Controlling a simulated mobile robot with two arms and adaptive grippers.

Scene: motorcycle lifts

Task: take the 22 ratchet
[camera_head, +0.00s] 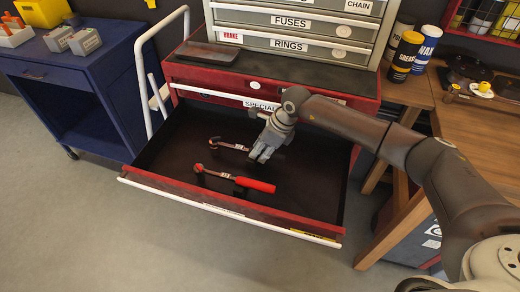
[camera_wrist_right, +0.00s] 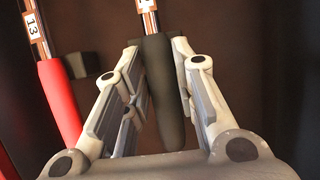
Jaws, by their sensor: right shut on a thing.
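My right gripper (camera_head: 263,153) reaches down into the open red drawer (camera_head: 345,190). It is shut on the black handle (camera_wrist_right: 162,90) of a ratchet, whose metal shank and head (camera_head: 228,145) point left in the head view. In the right wrist view the handle lies between both fingers, and its label is cut off at the top edge, so I cannot read the full number. A second ratchet with a red handle (camera_head: 255,185) lies nearer the drawer front; its label reads 13 in the wrist view (camera_wrist_right: 32,22). My left gripper is not in view.
The drawer's white front rail (camera_head: 230,212) and side walls surround the tools. The red cabinet top (camera_head: 270,70) carries a grey drawer unit (camera_head: 300,22). A blue cart (camera_head: 75,75) stands left, a wooden bench (camera_head: 470,120) right. The floor in front is clear.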

